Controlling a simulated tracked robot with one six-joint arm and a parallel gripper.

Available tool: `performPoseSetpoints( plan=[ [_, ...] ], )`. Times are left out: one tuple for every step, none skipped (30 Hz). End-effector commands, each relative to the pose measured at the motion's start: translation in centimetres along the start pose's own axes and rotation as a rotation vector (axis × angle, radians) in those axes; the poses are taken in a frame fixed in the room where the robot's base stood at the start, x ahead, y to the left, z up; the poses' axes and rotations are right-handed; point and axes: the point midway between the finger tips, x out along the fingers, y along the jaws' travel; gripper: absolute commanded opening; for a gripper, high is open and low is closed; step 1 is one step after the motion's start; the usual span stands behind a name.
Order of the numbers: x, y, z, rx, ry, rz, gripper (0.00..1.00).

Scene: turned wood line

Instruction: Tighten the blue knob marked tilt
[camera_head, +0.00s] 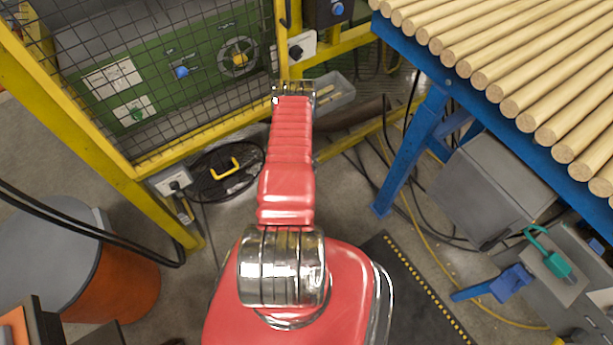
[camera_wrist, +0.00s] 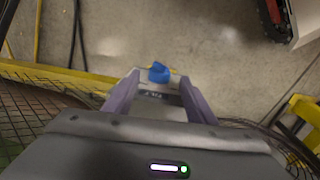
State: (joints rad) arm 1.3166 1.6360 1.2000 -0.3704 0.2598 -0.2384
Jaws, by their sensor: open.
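In the wrist view a blue knob (camera_wrist: 158,72) shows between the fingertips of my open gripper (camera_wrist: 158,80), with a grey plate and dark lettered label just below it. The lettering is small and turned over; it looks like "TILT". I cannot tell whether the fingers touch the knob. In the head view my gripper (camera_head: 293,91) is at the far end of the red arm, by the yellow fence post. A blue knob (camera_head: 337,8) sits on a dark box at the top. Another blue knob (camera_head: 181,72) is on the green panel behind the mesh.
The yellow mesh fence (camera_head: 120,160) stands left of my arm. A white plate with a black knob (camera_head: 295,52) is on the post. A blue table frame (camera_head: 410,150) with wooden rods stands right. An orange bin (camera_head: 120,280) is at lower left. Cables lie on the floor.

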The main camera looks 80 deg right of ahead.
Motion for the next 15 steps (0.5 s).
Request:
performPoseSetpoints(
  plan=[
    [0.6,0.0,0.1,0.001,-0.001,0.0,0.51],
    [0.8,0.0,0.1,0.002,-0.001,-0.001,0.51],
    [1.2,0.0,0.1,0.002,-0.001,-0.001,0.51],
    [1.5,0.0,0.1,0.001,-0.001,-0.001,0.51],
    [1.8,0.0,0.1,0.001,0.0,0.0,0.51],
    [2.2,0.0,0.1,0.001,0.0,0.0,0.51],
    [2.5,0.0,0.1,0.0,0.0,0.0,0.51],
    [2.7,0.0,0.1,0.001,0.0,0.0,0.51],
    [3.0,0.0,0.0,0.001,0.0,0.0,0.51],
    [3.3,0.0,0.1,0.002,0.0,0.0,0.51],
    [3.5,0.0,0.1,0.002,0.0,0.0,0.51],
    [3.8,0.0,0.0,0.002,0.0,0.0,0.51],
    [4.0,0.0,0.1,0.002,0.0,0.0,0.51],
    [4.1,0.0,0.1,0.001,0.0,0.0,0.51],
    [4.3,0.0,0.1,0.001,0.0,0.0,0.51]
  ],
)
